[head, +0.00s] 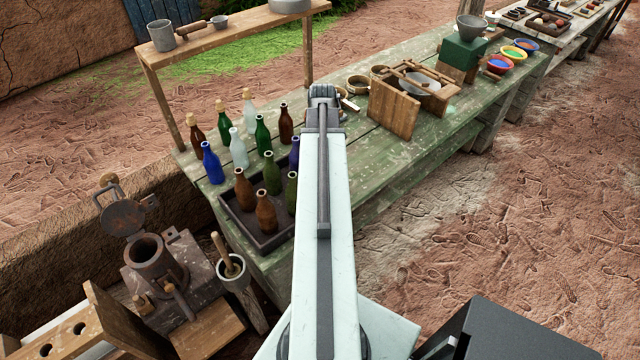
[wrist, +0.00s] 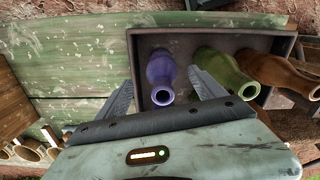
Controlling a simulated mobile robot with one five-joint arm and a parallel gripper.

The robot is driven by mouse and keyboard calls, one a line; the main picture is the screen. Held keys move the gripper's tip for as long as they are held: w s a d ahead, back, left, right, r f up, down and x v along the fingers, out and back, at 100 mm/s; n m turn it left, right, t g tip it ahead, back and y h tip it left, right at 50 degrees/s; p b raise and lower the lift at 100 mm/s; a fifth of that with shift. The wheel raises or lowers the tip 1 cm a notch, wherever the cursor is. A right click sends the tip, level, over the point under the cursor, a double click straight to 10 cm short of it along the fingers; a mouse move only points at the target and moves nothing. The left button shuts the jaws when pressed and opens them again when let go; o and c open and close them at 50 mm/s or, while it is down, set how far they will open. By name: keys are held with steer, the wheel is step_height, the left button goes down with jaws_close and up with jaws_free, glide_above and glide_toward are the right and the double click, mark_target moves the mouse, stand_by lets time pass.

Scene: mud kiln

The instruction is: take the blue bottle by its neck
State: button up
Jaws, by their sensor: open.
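A bright blue bottle (head: 211,165) stands upright on the green bench at the left in the head view, outside the dark tray. A violet-blue bottle (head: 294,152) is in the tray's far right corner, partly hidden by my arm. In the wrist view I see the violet bottle (wrist: 161,72) with its neck and mouth towards the camera. The bright blue bottle does not show in the wrist view.
The dark tray (wrist: 215,38) also holds a green bottle (wrist: 222,72), close to my right finger, and brown bottles (wrist: 278,72). Several bottles stand behind the tray. A wooden shelf (head: 225,32) rises over the bench's back.

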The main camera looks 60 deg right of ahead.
steer(key=f+b, duration=0.5)
steer(key=shift+w+a, duration=0.1)
steer(key=shift+w, duration=0.25)
steer(key=c, duration=1.6)
steer(key=shift+o, duration=0.2)
step_height(320, 180, up, 10)
steer(key=p, duration=1)
steer(key=shift+r, duration=0.15)
